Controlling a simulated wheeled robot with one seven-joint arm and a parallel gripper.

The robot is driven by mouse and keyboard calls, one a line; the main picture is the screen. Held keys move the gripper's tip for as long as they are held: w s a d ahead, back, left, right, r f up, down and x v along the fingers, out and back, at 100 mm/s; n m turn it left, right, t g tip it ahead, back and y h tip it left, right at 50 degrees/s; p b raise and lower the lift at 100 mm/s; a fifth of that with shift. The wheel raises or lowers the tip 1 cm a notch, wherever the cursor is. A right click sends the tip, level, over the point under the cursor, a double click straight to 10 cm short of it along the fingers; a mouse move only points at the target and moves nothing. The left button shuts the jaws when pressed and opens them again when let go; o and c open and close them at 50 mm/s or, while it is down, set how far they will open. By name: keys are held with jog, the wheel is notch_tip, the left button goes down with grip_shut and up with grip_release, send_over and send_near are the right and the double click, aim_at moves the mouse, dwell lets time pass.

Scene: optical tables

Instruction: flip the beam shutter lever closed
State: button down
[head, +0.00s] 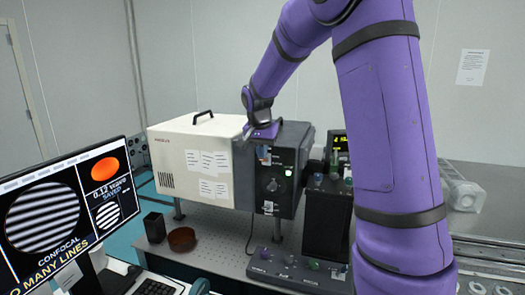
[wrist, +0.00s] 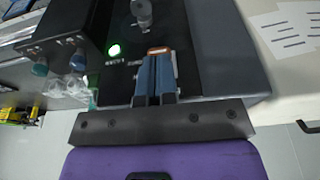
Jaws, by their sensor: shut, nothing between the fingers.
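The dark box (head: 297,140) stands on the perforated optical table, and its front panel carries the controls. A round grey knob-like fitting (head: 272,185) sits mid-panel; it also shows at the top of the wrist view (wrist: 142,14). I cannot tell whether it is the shutter lever, or which way it is set. My gripper (head: 264,155) is shut and empty at the upper part of the panel. In the wrist view its fingertips (wrist: 156,62) lie by a small orange-brown piece (wrist: 158,50), partly hidden by them.
A cream housing (head: 190,165) with paper labels adjoins the dark box on the left. A dark unit with coloured knobs (head: 325,215) stands at the right. A low knobbed box (head: 295,268) lies in front. A monitor (head: 70,205) fills the left foreground.

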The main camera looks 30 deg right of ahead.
jog(key=f+h, duration=0.1)
jog(key=s+a+f+t+h, duration=0.1)
jog(key=shift+s+a+f+t, duration=0.1)
jog(key=shift+a+f+t, duration=0.15)
jog(key=shift+f+t, duration=0.05)
dwell(0.5)
jog(key=shift+d, duration=0.1)
jog(key=shift+w+d+r, duration=0.35)
jog(key=shift+w+d, duration=0.15)
dwell(0.3)
